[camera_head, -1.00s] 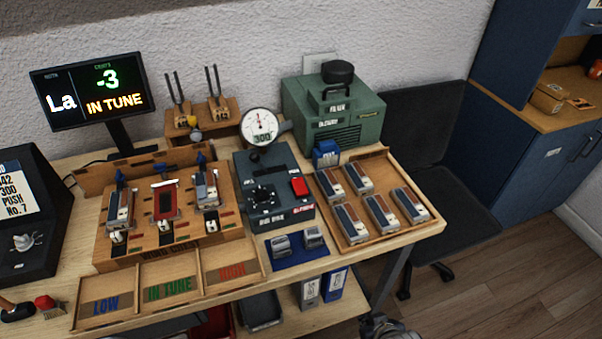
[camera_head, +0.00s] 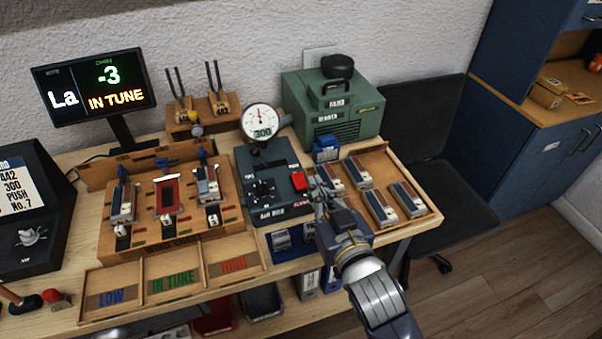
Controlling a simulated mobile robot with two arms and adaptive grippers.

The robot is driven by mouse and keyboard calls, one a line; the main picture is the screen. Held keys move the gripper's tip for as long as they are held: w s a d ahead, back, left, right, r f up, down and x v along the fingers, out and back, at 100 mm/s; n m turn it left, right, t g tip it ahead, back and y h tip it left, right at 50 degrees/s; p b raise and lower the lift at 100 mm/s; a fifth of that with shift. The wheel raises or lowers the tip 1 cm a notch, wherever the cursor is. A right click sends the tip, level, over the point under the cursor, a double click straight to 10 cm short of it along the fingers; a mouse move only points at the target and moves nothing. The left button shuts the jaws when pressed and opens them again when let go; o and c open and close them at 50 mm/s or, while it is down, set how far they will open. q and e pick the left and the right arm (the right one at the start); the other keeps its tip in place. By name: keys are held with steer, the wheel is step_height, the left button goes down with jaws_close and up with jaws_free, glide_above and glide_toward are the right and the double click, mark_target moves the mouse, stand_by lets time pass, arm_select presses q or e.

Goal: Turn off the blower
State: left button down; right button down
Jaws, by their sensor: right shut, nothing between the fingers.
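The green blower (camera_head: 345,118) stands at the back of the bench, with a black cap on top. My right gripper (camera_head: 320,191) is shut and empty. Its fingertips are just right of the red switch, over the edge of the wooden tray. I cannot tell whether they touch the switch. The round gauge (camera_head: 262,121) behind the box reads 300. My left gripper is not in view.
A wooden tray (camera_head: 432,217) with several reed blocks lies under and right of my right gripper. The wooden wind chest (camera_head: 165,243) is left of the box, with sorting bins (camera_head: 172,272) in front. A monitor (camera_head: 90,87) shows "La -3 IN TUNE".

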steer(key=p, duration=0.2)
glide_above(301, 184)
steer(key=shift+s+f, duration=0.25)
steer(key=shift+f, duration=0.3)
steer(key=f, duration=0.2)
steer(key=shift+w+f, duration=0.2)
steer(key=shift+f, duration=0.9)
